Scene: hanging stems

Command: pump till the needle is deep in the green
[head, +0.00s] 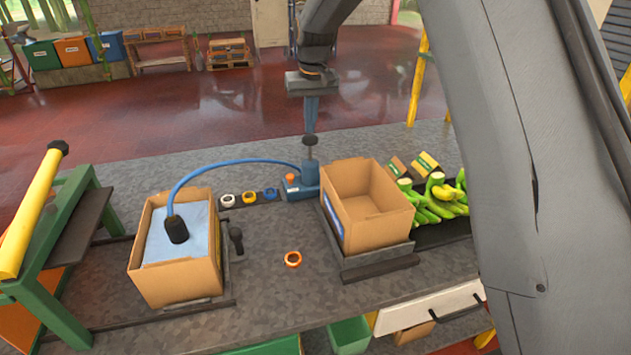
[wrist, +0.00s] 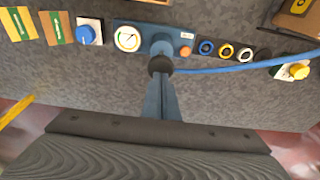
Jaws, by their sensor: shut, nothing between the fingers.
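The blue pump (head: 303,184) stands on the grey bench, with an upright barrel and a black knob (head: 310,141) on top. In the wrist view its round white gauge (wrist: 127,38) has a coloured rim with green on it; the needle is too small to read. My gripper (head: 311,128) is shut and empty, pointing down right over the knob. In the wrist view its fingertips (wrist: 160,76) meet the dark knob's outline; I cannot tell whether they touch. A blue hose (head: 235,162) runs to a black nozzle (head: 176,229) on the pale blue bag (head: 160,243) in the left carton.
An open carton (head: 374,215) stands right of the pump, with green bananas (head: 437,200) beyond. White, yellow and blue rings (head: 249,197) lie left of the pump; an orange ring (head: 292,259) lies in front. The front middle of the bench is otherwise clear.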

